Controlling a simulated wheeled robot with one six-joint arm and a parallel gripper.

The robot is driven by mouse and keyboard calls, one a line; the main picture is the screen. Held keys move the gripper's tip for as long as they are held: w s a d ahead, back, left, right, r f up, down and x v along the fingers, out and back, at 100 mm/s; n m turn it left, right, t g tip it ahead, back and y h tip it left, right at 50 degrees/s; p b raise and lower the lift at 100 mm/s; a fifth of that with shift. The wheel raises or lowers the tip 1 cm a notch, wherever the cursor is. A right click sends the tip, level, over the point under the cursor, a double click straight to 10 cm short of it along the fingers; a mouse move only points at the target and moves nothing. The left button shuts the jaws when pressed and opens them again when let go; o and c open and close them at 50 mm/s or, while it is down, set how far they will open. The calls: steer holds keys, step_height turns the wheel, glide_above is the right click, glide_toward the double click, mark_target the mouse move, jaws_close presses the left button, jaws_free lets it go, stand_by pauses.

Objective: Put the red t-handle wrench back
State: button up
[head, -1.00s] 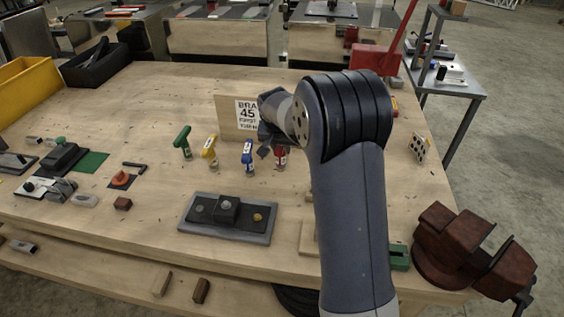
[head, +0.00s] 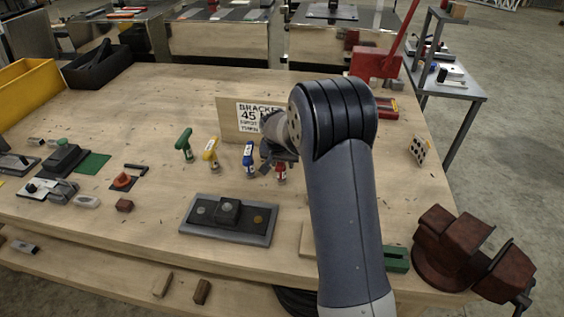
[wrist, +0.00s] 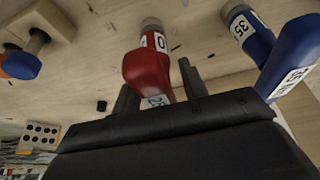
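The red t-handle wrench (head: 281,173) stands upright on the workbench at the right end of a row of t-handle wrenches. Its handle is mostly hidden behind my gripper (head: 277,158) in the head view. In the wrist view the red wrench (wrist: 147,68) lies between the two dark fingers of my gripper (wrist: 158,90). The fingers are apart, with a narrow gap showing beside the right finger. Contact on the left side cannot be told. The blue wrench (head: 249,158) stands just left of the red one, also at right in the wrist view (wrist: 290,58).
Yellow (head: 211,152) and green (head: 185,143) wrenches stand farther left. A wooden board with a sign (head: 238,122) rises behind the row. A dark fixture plate (head: 228,220) lies in front. A dotted block (head: 419,150) stands at right.

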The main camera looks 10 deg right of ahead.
steer(key=shift+o, duration=0.6)
steer(key=shift+r, duration=0.2)
steer(key=b+v, duration=0.1)
steer(key=v, duration=1.1)
steer(key=shift+f, duration=0.1)
